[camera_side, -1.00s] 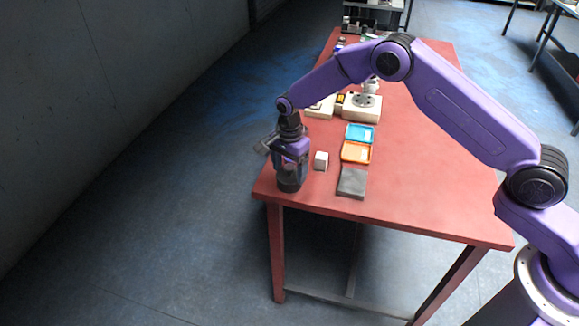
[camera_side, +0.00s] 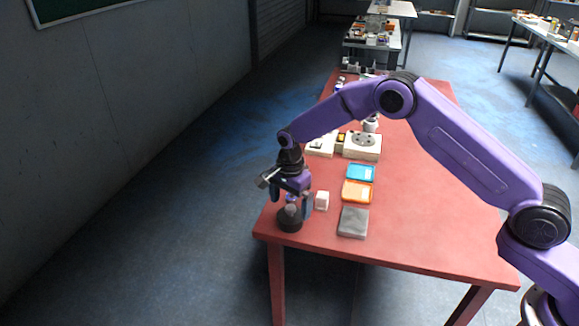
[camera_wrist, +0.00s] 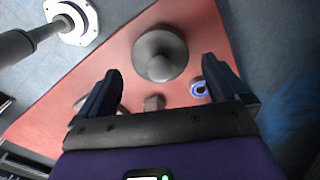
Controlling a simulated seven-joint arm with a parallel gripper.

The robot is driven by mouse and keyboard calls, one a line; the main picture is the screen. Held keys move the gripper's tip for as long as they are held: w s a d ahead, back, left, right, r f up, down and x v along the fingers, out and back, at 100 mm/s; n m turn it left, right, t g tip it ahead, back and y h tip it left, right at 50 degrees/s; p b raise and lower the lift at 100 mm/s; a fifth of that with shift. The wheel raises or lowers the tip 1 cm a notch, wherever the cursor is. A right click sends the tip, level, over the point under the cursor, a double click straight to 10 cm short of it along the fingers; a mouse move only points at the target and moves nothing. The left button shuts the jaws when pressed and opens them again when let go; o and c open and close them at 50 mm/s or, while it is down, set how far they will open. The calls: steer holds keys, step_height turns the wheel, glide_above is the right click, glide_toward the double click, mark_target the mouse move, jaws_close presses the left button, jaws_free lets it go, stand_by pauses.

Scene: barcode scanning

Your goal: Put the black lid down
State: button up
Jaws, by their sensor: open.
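The black lid (camera_side: 290,224) is a dark round disc with a raised knob. It appears to rest on the red table near its front left corner. The wrist view shows it as a grey-looking cone-shaped disc (camera_wrist: 160,58) with the knob towards the camera. My gripper (camera_side: 293,209) is above the lid, pointing down, with its fingers on either side of the knob. In the wrist view my gripper (camera_wrist: 161,68) is open, with visible gaps between the fingers and the knob. The lid's underside is hidden.
A white cube (camera_side: 322,201) stands just right of the lid. A grey block (camera_side: 353,222), an orange tray (camera_side: 357,191) and a blue tray (camera_side: 361,173) are further right. White devices (camera_side: 362,146) stand behind. The table's right side (camera_side: 430,200) is clear.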

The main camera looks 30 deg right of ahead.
mark_target(289, 207)
step_height(289, 207, up, 15)
steer(key=shift+a+r, duration=0.15)
steer(key=shift+a, duration=0.05)
stand_by(0.3)
